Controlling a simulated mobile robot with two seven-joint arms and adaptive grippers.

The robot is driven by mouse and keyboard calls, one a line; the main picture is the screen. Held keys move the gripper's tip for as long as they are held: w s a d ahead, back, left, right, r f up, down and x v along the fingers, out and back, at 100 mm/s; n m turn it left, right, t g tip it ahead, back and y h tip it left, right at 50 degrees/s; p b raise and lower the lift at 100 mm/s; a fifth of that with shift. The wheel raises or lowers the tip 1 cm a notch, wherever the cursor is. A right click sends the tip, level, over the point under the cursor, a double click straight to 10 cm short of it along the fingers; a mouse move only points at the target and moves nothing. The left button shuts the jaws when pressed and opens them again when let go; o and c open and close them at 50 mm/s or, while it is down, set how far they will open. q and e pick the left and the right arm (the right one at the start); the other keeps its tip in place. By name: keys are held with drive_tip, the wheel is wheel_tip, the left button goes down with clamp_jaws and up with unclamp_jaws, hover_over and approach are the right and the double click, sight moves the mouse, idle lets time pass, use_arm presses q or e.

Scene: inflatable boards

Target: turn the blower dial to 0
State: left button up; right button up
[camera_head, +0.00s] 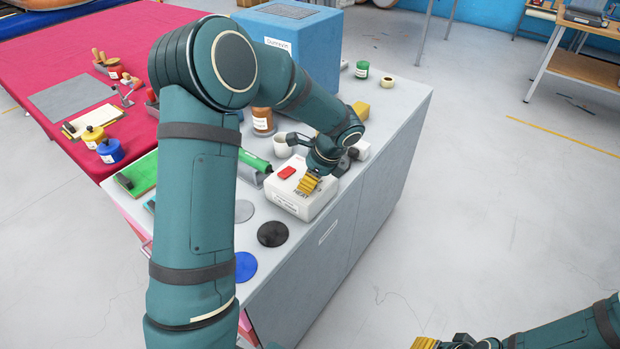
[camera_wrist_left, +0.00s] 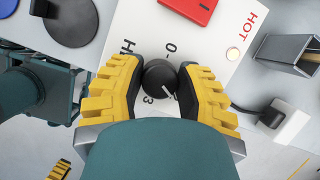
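The blower is a white box (camera_head: 301,195) near the cabinet's front edge, with a red switch (camera_head: 287,172) on top. In the left wrist view, the black blower dial (camera_wrist_left: 160,78) sits between the yellow fingers of my left gripper (camera_wrist_left: 161,76), which appear to touch it on both sides. The dial's white mark points toward the lower right, away from the printed 0 (camera_wrist_left: 171,47). Part of the scale is hidden by the fingers and dial. In the head view my left gripper (camera_head: 312,182) covers the dial. My right gripper (camera_head: 425,343) is only partly visible at the bottom edge.

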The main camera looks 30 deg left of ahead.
use_arm(q)
clamp_jaws()
drive_tip(key=shift+n, duration=0.3)
drive_tip(key=shift+n+g+p, duration=0.5)
drive_tip(key=shift+n+p, duration=0.35)
drive_tip(key=shift+n, duration=0.05)
drive_tip(key=n+g+h+p, duration=0.1)
drive_tip(key=n+p, duration=0.1)
drive_tip(key=n, duration=0.1)
drive_tip(key=shift+n, duration=0.3)
drive_tip(key=n+g+h+p, duration=0.1)
drive_tip(key=n+p, duration=0.1)
drive_tip(key=n, duration=0.2)
drive_tip(key=shift+n, duration=0.3)
drive_tip(key=n+h+p, duration=0.1)
drive_tip(key=n, duration=0.2)
drive_tip(key=n+h+p, duration=0.1)
drive_tip(key=n, duration=0.2)
drive_tip(key=shift+s+f+g+h, duration=0.1)
drive_tip(key=shift+g+h, duration=0.3)
drive_tip(key=n+h, duration=0.1)
drive_tip(key=n, duration=0.2)
drive_tip(key=shift+n+p, duration=0.35)
drive_tip(key=shift+n, duration=0.05)
drive_tip(key=shift+n+t+h, duration=0.5)
drive_tip(key=shift+n+h, duration=0.2)
drive_tip(key=shift+n, duration=0.9)
drive_tip(key=shift+f+p, duration=0.1)
drive_tip(key=shift+p, duration=0.2)
